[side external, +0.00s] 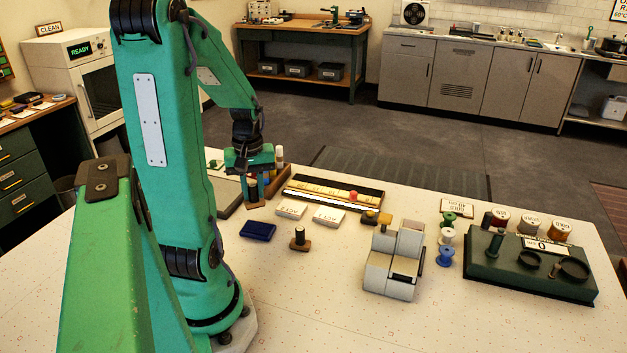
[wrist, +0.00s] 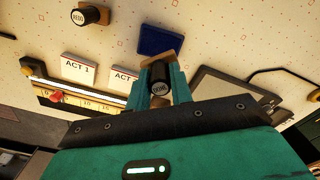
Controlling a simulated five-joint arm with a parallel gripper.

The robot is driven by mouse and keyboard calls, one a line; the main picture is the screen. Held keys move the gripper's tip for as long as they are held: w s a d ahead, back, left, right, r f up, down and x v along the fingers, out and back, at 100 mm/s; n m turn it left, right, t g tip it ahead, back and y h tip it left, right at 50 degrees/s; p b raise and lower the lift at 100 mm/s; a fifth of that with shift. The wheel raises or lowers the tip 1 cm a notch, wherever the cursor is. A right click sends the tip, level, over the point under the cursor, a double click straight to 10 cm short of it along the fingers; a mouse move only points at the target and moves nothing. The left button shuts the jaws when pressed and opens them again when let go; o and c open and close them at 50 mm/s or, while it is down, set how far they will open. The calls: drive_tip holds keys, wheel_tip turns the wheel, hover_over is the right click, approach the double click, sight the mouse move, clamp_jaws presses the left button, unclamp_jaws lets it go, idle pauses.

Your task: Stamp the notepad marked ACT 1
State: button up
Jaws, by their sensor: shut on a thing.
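A blue ink pad (side external: 258,230) lies in front of my gripper. A second stamp (side external: 300,240) stands upright, free of my gripper.
A long yellow ruler-like strip (side external: 318,191) with a red piece lies behind the pads. A brown wooden tray (side external: 282,182) is close behind my gripper. A grey block device (side external: 394,262), spools (side external: 446,237) and a dark green box (side external: 520,272) stand to the right. The front table is clear.

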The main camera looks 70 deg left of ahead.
drive_tip(key=shift+f, duration=0.15)
drive_tip(key=shift+f, duration=2.85)
drive_tip(key=shift+f, duration=0.55)
idle(0.9)
drive_tip(key=shift+r, duration=0.1)
drive_tip(key=shift+r, duration=3.45)
